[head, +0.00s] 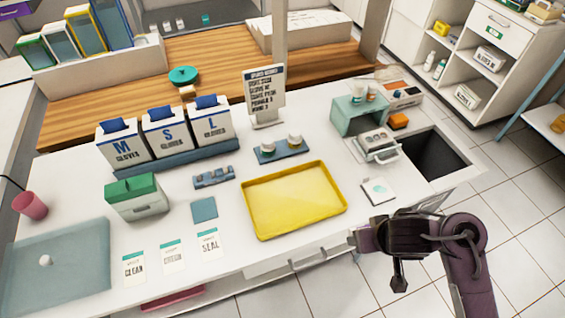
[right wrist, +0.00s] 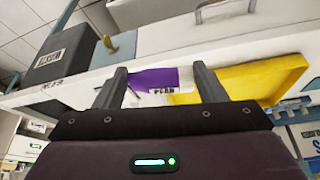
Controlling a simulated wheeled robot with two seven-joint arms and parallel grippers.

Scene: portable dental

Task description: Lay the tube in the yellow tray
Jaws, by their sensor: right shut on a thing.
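The yellow tray (head: 295,203) lies flat on the white counter near its front edge and looks empty. Part of it also shows in the right wrist view (right wrist: 262,84). My right gripper (right wrist: 162,84) is shut on a purple and white tube (right wrist: 153,77) with dark lettering, which lies across between the fingers. In the head view my right gripper (head: 354,240) is at the counter's front edge, just right of the tray's near right corner. My left gripper is not in view.
Right of the tray are a small white pad (head: 378,191), a teal box unit (head: 358,115) and a dark square opening (head: 433,153). Behind it a blue holder (head: 281,151) carries small jars. Glove boxes (head: 165,133), a green-lidded box (head: 137,197) and label cards stand left.

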